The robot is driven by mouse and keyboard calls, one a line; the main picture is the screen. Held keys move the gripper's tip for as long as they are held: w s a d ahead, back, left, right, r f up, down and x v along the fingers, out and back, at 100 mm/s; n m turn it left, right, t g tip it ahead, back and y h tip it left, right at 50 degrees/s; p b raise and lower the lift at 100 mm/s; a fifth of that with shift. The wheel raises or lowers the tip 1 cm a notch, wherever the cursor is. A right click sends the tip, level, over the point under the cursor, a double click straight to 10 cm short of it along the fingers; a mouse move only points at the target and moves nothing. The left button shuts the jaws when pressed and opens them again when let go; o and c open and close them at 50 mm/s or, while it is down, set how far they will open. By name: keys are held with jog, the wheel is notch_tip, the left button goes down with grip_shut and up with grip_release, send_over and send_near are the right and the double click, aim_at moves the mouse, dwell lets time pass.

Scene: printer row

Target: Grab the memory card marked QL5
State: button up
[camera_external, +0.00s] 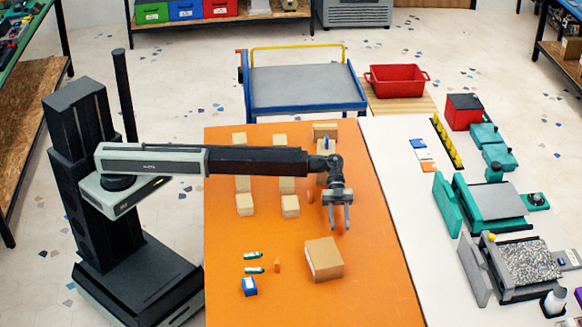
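No QL5 marking is legible in this view, so I cannot tell which thing is the memory card. Small candidates on the orange table (235,300) are a blue-and-white piece (249,287), two green-and-white pieces (252,255) and a small orange piece (277,265), all near the front left. Blue, white and orange flat pieces (424,154) lie on the white table (385,150). My gripper (338,230) points down over the orange table, behind the large cardboard box (324,260).
Several small wooden blocks (290,206) stand in rows under and around my arm. Teal and grey printer-like machines (490,203) line the white table's right side. A blue cart (305,85) and a red bin (397,80) stand behind. The orange table's front right is clear.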

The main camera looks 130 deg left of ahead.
aim_at(340, 228)
jog(key=shift+w+d+f+b, duration=0.25)
jog(key=shift+w+d+f, duration=0.2)
jog(key=shift+f, duration=0.15)
jog(key=shift+w+d+f+b, duration=0.2)
jog(key=shift+w+d+f, duration=0.15)
jog(key=shift+f, duration=0.25)
jog(key=shift+w+d, duration=0.15)
jog(key=shift+d, duration=0.15)
jog(key=shift+r, duration=0.1)
grip_shut()
jog(key=shift+r, duration=0.1)
